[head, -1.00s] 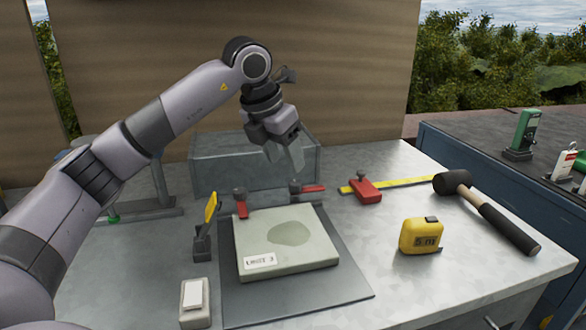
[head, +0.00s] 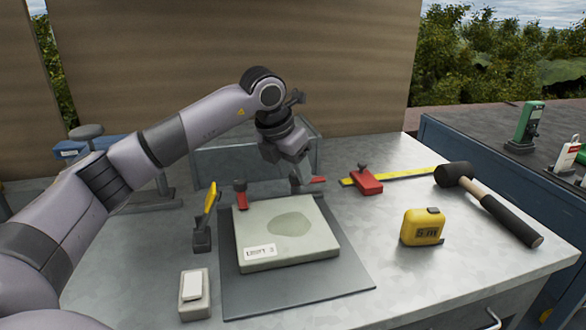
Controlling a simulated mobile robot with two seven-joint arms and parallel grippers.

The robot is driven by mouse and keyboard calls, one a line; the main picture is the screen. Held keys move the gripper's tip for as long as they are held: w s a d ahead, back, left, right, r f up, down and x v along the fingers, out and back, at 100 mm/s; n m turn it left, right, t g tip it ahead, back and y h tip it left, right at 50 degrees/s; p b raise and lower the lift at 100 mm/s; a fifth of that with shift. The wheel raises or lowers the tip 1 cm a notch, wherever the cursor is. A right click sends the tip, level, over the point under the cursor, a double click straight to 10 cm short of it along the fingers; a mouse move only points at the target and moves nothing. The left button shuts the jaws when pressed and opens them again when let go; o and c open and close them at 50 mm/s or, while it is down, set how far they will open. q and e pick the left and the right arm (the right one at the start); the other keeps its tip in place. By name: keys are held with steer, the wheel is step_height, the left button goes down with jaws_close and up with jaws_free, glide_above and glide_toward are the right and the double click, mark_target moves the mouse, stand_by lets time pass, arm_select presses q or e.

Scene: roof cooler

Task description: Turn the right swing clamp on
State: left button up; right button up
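The right swing clamp (head: 318,180) stands behind the pale slab, mostly hidden by my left gripper. Only the end of its red arm shows, pointing right. My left gripper (head: 301,183) has its fingertips down at this clamp. I cannot tell whether the fingers are apart or closed on it. The left swing clamp (head: 241,197) has a dark knob, and its red arm points forward toward the slab. The pale slab (head: 300,245), with a white label and a darker patch, lies flat on a grey mat (head: 300,298). My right gripper is out of view.
A yellow-handled toggle clamp (head: 207,218) stands left of the slab. A red block on a yellow strip (head: 367,180), a yellow tape measure (head: 422,227) and a mallet (head: 490,205) lie right. The front right tabletop is clear.

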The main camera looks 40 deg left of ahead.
arm_select(q)
jaws_close()
steer(key=shift+a+r+m+h+p, duration=0.1)
steer(key=shift+m+h+p, duration=0.2)
steer(key=shift+m+p, duration=0.4)
steer(key=shift+a+r+m+h+p, duration=0.1)
steer(key=shift+m+h+p, duration=0.2)
steer(key=shift+m+p, duration=0.35)
steer(key=m+h+p, duration=0.1)
steer(key=m+p, duration=0.1)
steer(key=m, duration=0.1)
steer(key=shift+w+m+g, duration=0.1)
steer(key=shift+m+g, duration=0.25)
steer(key=shift+g, duration=0.05)
steer(key=m+g+p, duration=0.1)
steer(key=m, duration=0.1)
steer(key=m+h+p, duration=0.1)
steer(key=m+p, duration=0.1)
steer(key=m, duration=0.1)
steer(key=shift+w+a+m+g, duration=0.1)
steer(key=shift+w+m+g, duration=0.1)
steer(key=shift+m+g, duration=0.15)
steer(key=m, duration=0.1)
steer(key=m+g, duration=0.1)
steer(key=m, duration=0.1)
steer(key=shift+w+f+g+h+p, duration=0.15)
steer(key=shift+g+h+p, duration=0.1)
steer(key=shift+h+p, duration=0.15)
steer(key=shift+m+g, duration=0.4)
steer(key=shift+m, duration=0.95)
